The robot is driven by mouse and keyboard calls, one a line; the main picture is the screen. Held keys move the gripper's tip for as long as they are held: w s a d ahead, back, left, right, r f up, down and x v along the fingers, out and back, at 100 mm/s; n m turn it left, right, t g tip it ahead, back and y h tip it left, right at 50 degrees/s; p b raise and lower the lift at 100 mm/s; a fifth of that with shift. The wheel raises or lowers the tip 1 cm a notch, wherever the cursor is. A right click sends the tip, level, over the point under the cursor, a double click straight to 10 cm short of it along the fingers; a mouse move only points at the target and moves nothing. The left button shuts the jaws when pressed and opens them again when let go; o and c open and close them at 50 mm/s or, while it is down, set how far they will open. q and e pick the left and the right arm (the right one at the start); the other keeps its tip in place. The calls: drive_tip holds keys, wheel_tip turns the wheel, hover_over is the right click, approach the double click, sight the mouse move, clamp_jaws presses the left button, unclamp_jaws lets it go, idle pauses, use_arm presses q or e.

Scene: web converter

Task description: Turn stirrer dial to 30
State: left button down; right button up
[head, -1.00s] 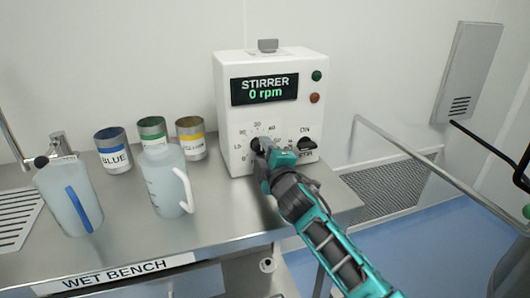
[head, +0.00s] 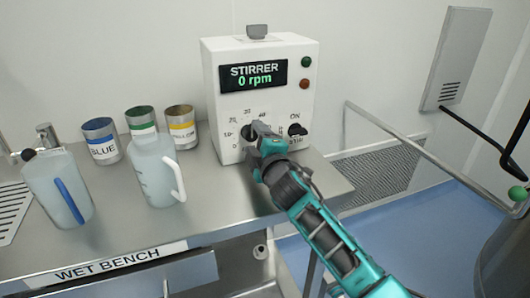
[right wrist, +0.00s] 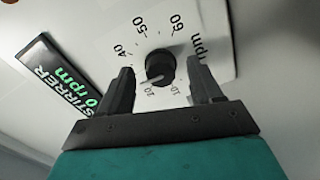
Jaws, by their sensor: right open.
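The stirrer (head: 222,120) is a white box at the back of the bench. Its display (head: 252,76) reads 0 rpm. In the right wrist view the black stirrer dial (right wrist: 160,67) lies ahead of and between my right gripper's fingers (right wrist: 163,88). The fingers are open, one on each side, with gaps to the dial. Its white pointer is towards the low numbers, near 20; the exact reading is unclear. The left finger covers part of the scale. In the head view my right gripper (head: 258,130) partly hides the dial (head: 247,131). My left gripper is out of view.
A black ON switch (head: 297,130) is right of the dial. Blue, green and yellow labelled cans (head: 102,141) and two jugs (head: 158,170) stand left of the stirrer on the steel bench (head: 215,205). A metal rail (head: 405,140) runs at the right.

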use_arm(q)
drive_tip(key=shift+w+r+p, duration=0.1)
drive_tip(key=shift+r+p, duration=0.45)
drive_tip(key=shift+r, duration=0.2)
use_arm(e)
drive_tip(key=v, duration=1.2)
drive_tip(key=shift+s, duration=0.2)
drive_tip(key=shift+d, duration=0.1)
